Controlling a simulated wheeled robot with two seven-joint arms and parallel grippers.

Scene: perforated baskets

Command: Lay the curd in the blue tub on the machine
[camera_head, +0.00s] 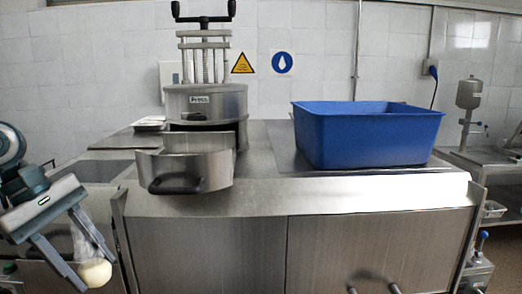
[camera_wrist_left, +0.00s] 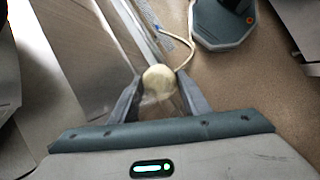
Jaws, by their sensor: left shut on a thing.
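The curd (camera_head: 96,273) is a pale, rounded lump with a translucent, bag-like part above it. My left gripper (camera_head: 91,262), at the lower left of the head view, is shut on it. In the left wrist view the curd (camera_wrist_left: 158,77) sits between the two fingertips of the left gripper (camera_wrist_left: 157,92). The blue tub (camera_head: 368,140) stands on the right part of the steel machine top, well to the right of and above the gripper. The tub's inner floor is hidden by its front wall. My right gripper is not in view.
A steel press (camera_head: 205,101) and an open steel pan (camera_head: 186,170) with a dark handle stand on the left part of the machine top (camera_head: 265,195), between gripper and tub. A small white item (camera_head: 150,122) lies beside the press. Bare steel lies left of the tub.

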